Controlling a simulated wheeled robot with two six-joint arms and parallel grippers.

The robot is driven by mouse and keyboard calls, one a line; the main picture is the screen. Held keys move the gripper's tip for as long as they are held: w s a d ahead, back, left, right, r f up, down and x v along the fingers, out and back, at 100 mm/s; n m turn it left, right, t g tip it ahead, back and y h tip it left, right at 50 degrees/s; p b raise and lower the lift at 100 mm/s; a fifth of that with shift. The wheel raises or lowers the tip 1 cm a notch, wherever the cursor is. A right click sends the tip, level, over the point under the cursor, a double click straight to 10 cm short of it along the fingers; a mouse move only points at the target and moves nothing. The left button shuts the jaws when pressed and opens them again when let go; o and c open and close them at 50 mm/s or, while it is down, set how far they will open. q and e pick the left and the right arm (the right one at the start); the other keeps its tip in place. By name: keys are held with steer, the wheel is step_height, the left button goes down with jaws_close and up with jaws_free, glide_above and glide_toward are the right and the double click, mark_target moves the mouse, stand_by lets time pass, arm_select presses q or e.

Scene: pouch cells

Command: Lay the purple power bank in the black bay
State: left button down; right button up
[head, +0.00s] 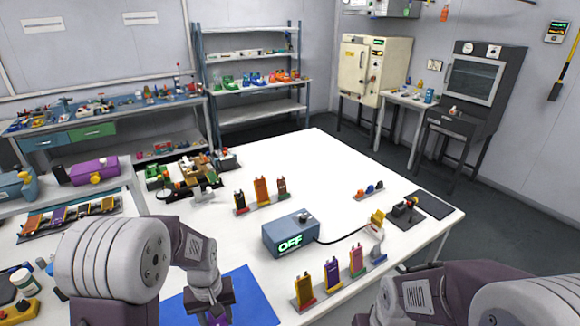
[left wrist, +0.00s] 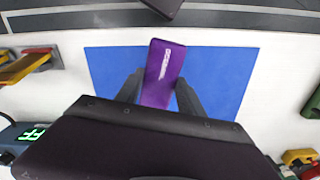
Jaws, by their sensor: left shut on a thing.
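The purple power bank (left wrist: 165,70) is a flat purple slab with pale lettering. In the left wrist view it sits between the two dark fingers of my left gripper (left wrist: 160,95), which is shut on it, over a blue mat (left wrist: 220,70). In the head view my left gripper (head: 215,308) is low at the bottom, over the same mat (head: 255,300), with only a bit of purple showing below it. A dark tray (head: 105,210) at the left holds several coloured cells; I cannot tell whether it has the black bay. My right gripper is out of view.
A blue-grey box (head: 283,240) reading OFF stands mid-table, with a cable running right. Several upright cells in stands (head: 332,274) are at its near right, and more stand behind it. A dark mat (head: 433,204) lies at the right. The white table (head: 320,165) is clear at the back.

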arm_select(q)
steer(key=m, duration=0.3)
steer(key=shift+w+f+m, duration=0.1)
steer(key=shift+w+m, duration=0.1)
steer(key=shift+m, duration=0.1)
